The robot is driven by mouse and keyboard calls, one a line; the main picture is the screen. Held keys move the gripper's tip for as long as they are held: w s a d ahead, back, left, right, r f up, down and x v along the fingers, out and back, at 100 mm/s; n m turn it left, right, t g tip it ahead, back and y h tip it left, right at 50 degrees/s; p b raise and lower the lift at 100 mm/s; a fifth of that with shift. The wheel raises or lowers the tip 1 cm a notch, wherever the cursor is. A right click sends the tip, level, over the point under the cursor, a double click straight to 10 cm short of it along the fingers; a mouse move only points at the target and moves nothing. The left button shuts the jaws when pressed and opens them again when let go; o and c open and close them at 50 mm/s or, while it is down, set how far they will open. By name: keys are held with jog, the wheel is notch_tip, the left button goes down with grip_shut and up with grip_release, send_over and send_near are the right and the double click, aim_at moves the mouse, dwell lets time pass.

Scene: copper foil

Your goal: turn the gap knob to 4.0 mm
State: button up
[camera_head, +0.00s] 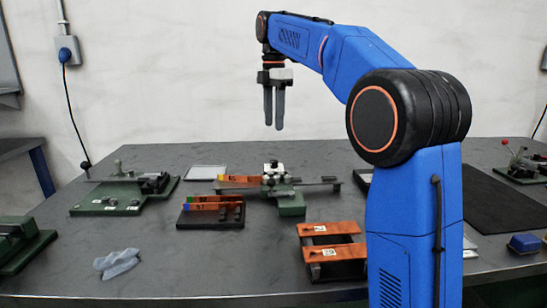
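My gripper (273,126) hangs fingers-down above the back middle of the table, well clear of everything. Its two dark fingers look close together, and nothing shows between them; from this angle I cannot tell whether they are open or shut. Below it stands a green-based device (291,206) with a grey crossbar, a white block and a dark top piece (273,163) that may be the gap knob. No scale or mm reading is legible. An orange strip (238,182) lies at the device's left side.
A black block with orange strips (210,216) stands in front left of the device, and an orange-barred rack (333,252) front right. Another green fixture (122,194) is at left. A grey cloth (117,263), blue box (525,243) and dark mat (496,204) lie around. My arm hides part of the right side.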

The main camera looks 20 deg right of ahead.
aim_at(274, 161)
notch_tip(274, 161, down, 13)
jog(key=shift+r, duration=0.1)
dwell(0.3)
grip_shut()
